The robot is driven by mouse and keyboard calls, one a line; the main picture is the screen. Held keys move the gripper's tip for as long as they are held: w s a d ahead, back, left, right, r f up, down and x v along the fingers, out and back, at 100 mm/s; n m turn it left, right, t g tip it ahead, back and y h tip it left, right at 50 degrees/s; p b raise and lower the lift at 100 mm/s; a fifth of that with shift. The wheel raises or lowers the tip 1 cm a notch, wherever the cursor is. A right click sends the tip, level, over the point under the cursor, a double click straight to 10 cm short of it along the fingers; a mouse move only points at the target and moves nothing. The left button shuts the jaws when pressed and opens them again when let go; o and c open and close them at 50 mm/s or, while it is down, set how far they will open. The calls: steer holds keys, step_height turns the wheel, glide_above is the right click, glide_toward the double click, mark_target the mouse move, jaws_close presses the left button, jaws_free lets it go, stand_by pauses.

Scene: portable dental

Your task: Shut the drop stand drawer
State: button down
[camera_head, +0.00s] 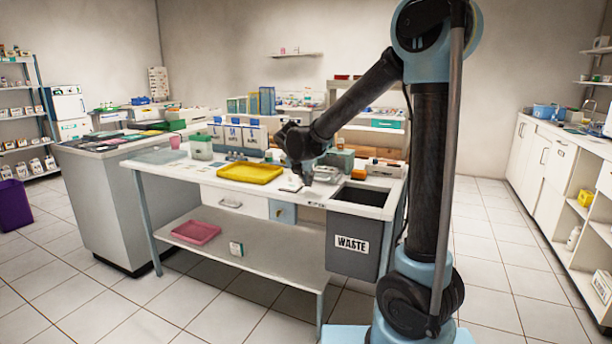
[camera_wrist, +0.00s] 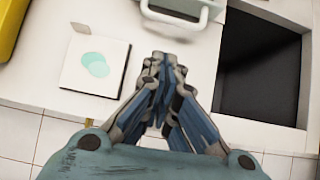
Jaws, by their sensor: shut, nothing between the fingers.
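A pale drawer front with a loop handle (camera_wrist: 182,20) shows at the top edge of the wrist view, cut off by the frame; I take it for the drop stand drawer. How far it stands open cannot be told. In the head view a small grey-green box (camera_head: 340,159) stands on the worktop just beyond my gripper, partly hidden by my arm. My gripper (camera_wrist: 165,62) is shut and empty, its fingertips pointing toward the handle with a small visible gap. In the head view my gripper (camera_head: 307,178) hangs low over the worktop near its front edge.
A black waste opening (camera_wrist: 258,65) lies right of my gripper, above the WASTE bin (camera_head: 352,245). A white square with pale green circles (camera_wrist: 94,64) lies left. A yellow tray (camera_head: 251,173) stands farther left. A white drawer (camera_head: 232,203) sits under the worktop.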

mark_target(324, 170)
steer(key=shift+w+d+f, duration=0.25)
steer(key=shift+w+f, duration=0.05)
steer(key=shift+w, duration=0.45)
steer(key=shift+w+d+f, duration=0.25)
steer(key=shift+w, duration=0.45)
steer(key=shift+w+d+f, duration=0.25)
steer(key=shift+w+f, duration=0.05)
steer(key=shift+w, duration=0.45)
steer(key=w+d, duration=0.1)
steer(key=w, duration=0.3)
steer(key=w+d, duration=0.2)
steer(key=w, duration=0.1)
steer(key=w+d, duration=0.1)
steer(key=w, duration=0.3)
steer(key=shift+w+d, duration=0.15)
steer(key=shift+w, duration=0.15)
steer(key=shift+s, duration=0.1)
